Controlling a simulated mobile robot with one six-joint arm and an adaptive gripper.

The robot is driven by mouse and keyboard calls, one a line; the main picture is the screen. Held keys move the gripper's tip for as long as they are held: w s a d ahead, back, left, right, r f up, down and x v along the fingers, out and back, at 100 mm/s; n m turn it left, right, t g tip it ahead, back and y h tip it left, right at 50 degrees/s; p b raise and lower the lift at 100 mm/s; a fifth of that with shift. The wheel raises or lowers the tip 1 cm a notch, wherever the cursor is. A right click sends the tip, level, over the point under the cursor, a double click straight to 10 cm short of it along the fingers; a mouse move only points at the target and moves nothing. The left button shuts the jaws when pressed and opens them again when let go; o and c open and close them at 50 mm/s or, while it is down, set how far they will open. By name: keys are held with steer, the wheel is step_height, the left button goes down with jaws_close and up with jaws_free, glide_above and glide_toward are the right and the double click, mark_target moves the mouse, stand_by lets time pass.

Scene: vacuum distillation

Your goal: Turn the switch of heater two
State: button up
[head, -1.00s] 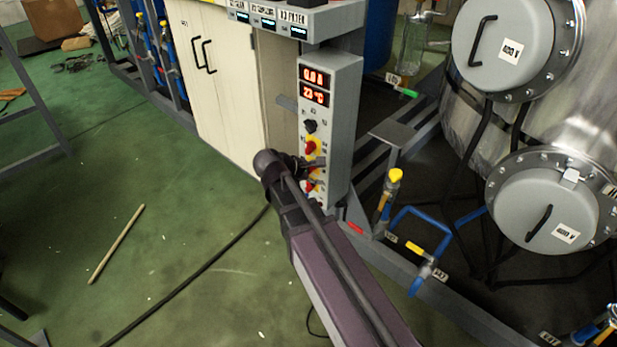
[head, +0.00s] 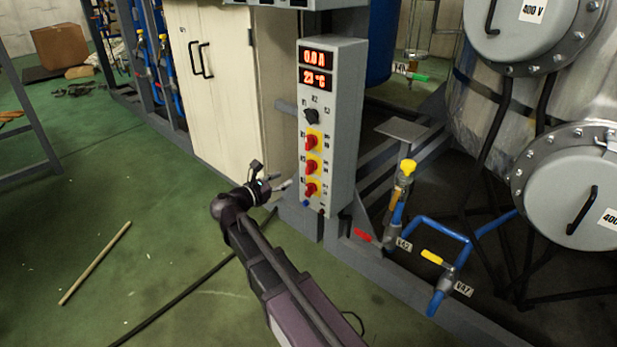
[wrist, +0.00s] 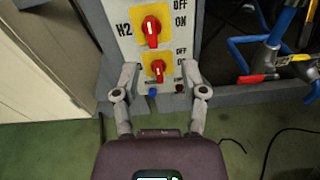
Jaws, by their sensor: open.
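The grey control panel (head: 341,125) has a black knob and a column of three red switches on yellow plates. The heater two switch (head: 311,165) is the middle red one. In the wrist view the H2 switch (wrist: 152,30) has its red handle roughly upright, beside OFF and ON labels. The lowest red switch (wrist: 157,69) sits below it. My gripper (head: 279,183) is open and empty, left of the panel's lower part and apart from the switches. In the wrist view my gripper (wrist: 158,76) has its fingers spread, framing the lowest switch, below H2.
A pale cabinet (head: 212,90) stands left of the panel. Blue pipes with a yellow-handled valve (head: 432,257) and a grey frame lie to the right, near the large metal vessel (head: 490,110). A stick (head: 95,263) and a black cable lie on the green floor.

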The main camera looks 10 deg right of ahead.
mark_target(306, 164)
steer(key=shift+w+a+f+n+t+h+b, duration=0.2)
steer(key=shift+a+f+n+b, duration=0.1)
steer(key=shift+a, duration=0.1)
steer(key=shift+w+a+f+n+t+h+b, duration=0.1)
steer(key=shift+a+f+n+t+b, duration=0.1)
steer(key=shift+a+n+b, duration=0.15)
steer(key=x, duration=1.3)
steer(key=shift+w+d, duration=0.25)
steer(key=shift+d, duration=0.1)
steer(key=shift+r, duration=0.1)
jaws_close()
